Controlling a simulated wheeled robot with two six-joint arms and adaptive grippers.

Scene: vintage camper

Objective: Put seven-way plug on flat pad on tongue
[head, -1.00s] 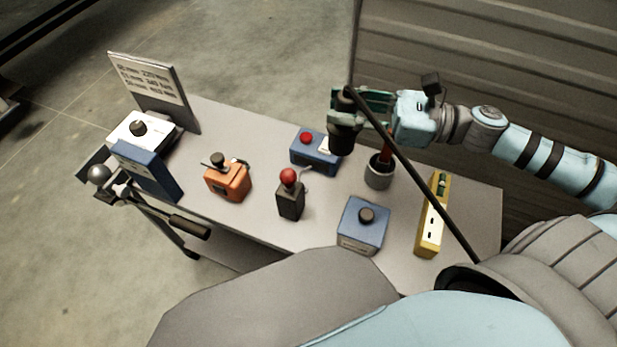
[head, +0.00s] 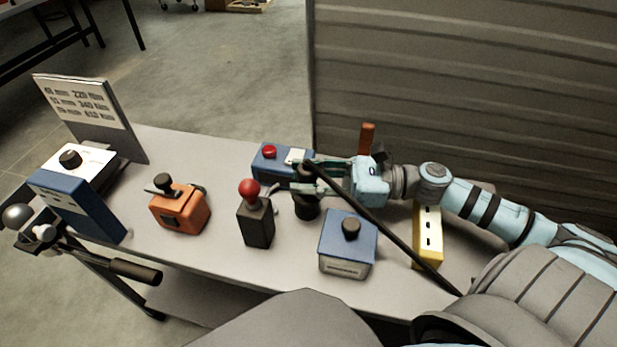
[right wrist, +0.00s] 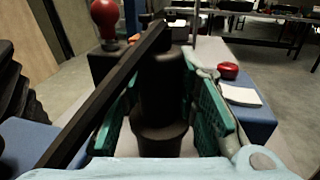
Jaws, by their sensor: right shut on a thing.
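The seven-way plug (head: 306,207) is a black cylinder with a thick black cable (head: 385,230) running from its top toward the front right. My right gripper (head: 303,180) is shut on it and holds it upright, low over the grey bench between the blue box with a red button and the blue box with a black knob. I cannot tell whether its lower end touches the bench. In the right wrist view the plug (right wrist: 162,95) stands between the green finger pads. I cannot clearly pick out the flat pad. My left gripper is not in view.
Near the plug are a black box with a red ball knob (head: 256,220), a blue red-button box (head: 268,165) and a blue black-knob box (head: 347,240). An orange device (head: 180,208) and a grey ball fitting (head: 18,216) are left. A yellow block (head: 428,240) is right.

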